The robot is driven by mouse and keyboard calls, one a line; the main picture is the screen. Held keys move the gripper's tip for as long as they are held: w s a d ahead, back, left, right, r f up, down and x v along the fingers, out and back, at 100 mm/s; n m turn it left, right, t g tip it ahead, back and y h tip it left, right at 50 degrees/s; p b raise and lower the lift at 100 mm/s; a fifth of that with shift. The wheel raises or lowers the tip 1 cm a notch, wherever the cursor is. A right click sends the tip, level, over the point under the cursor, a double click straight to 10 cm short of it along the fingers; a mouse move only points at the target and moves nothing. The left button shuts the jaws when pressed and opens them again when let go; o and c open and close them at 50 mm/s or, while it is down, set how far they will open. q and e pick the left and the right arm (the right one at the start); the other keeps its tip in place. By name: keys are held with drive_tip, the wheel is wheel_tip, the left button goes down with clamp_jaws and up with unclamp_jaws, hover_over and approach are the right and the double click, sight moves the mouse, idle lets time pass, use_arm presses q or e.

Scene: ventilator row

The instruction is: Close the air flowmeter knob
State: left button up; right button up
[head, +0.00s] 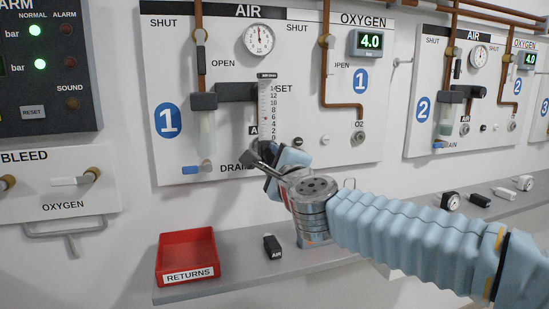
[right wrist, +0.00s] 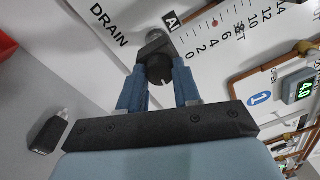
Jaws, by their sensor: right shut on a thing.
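The air flowmeter (head: 265,105) is a clear upright scaled tube on panel 1; its scale also shows in the right wrist view (right wrist: 225,30). A small red float (right wrist: 215,22) stands near the 6 mark. The black flowmeter knob (right wrist: 158,68) is at the tube's lower end, between the blue fingers of my right gripper (right wrist: 160,84). The right gripper is shut on the knob. In the head view my right gripper (head: 270,160) hides most of the knob. My left gripper is not in view.
A red RETURNS tray (head: 187,235) and a loose black AIR block (head: 272,247) stand on the grey shelf (head: 225,283) below. A blue-tipped DRAIN lever (head: 192,170) is left of the knob. The O2 outlet (head: 358,138) is to the right. Panel 2 (head: 470,130) is further right.

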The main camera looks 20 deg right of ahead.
drive_tip(key=shift+n+y, duration=0.4)
drive_tip(key=shift+n, duration=4.8)
drive_tip(key=shift+n+y, duration=0.4)
drive_tip(key=shift+n, duration=4.8)
drive_tip(key=o, duration=1.1)
drive_tip(key=shift+c, duration=0.2)
drive_tip(key=s+d, duration=0.1)
drive_tip(key=s, duration=1.2)
drive_tip(key=shift+s+f, duration=0.15)
drive_tip(key=shift+s, duration=0.2)
